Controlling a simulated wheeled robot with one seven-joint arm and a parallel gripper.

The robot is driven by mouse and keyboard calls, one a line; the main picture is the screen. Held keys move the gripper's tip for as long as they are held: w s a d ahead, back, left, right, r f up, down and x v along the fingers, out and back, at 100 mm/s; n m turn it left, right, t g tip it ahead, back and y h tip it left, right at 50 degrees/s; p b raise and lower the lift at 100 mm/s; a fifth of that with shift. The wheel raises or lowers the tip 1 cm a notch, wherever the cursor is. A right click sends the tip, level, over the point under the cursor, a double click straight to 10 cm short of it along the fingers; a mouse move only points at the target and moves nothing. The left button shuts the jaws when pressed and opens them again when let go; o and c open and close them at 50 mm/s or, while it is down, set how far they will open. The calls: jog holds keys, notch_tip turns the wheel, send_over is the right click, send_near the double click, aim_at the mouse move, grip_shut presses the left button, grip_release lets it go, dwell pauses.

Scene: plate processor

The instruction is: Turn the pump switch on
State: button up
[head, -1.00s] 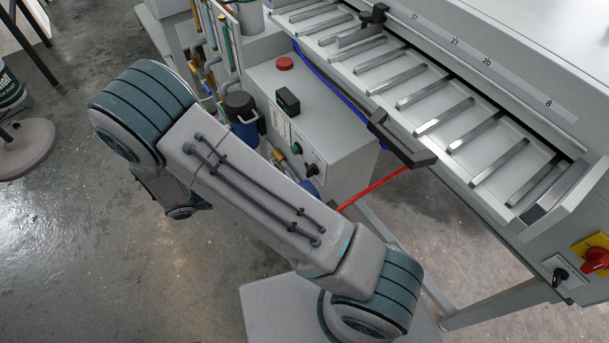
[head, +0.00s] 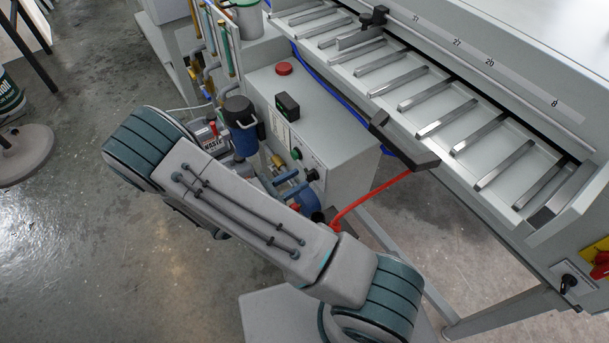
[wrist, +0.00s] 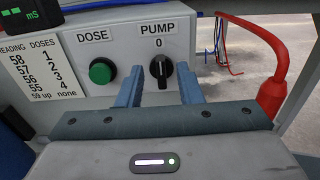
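The pump switch (wrist: 159,76) is a black rotary knob under the label "PUMP" and a "0" on a grey control box (head: 335,135). Its handle stands upright, in line with the 0. In the head view the knob (head: 312,175) is on the front face of the box. My gripper (wrist: 161,68) is open. Its two blue fingers point at the panel, one on each side of the knob in the picture. I cannot tell whether they touch it.
A green DOSE button (wrist: 102,71) sits left of the knob. A thick red hose (wrist: 273,90) hangs at the right of the wrist view. A red button (head: 284,69) is on top of the box. The slatted machine tray (head: 440,110) stands to the right.

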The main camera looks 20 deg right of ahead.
aim_at(311, 176)
jog(key=shift+x, duration=1.55)
grip_shut()
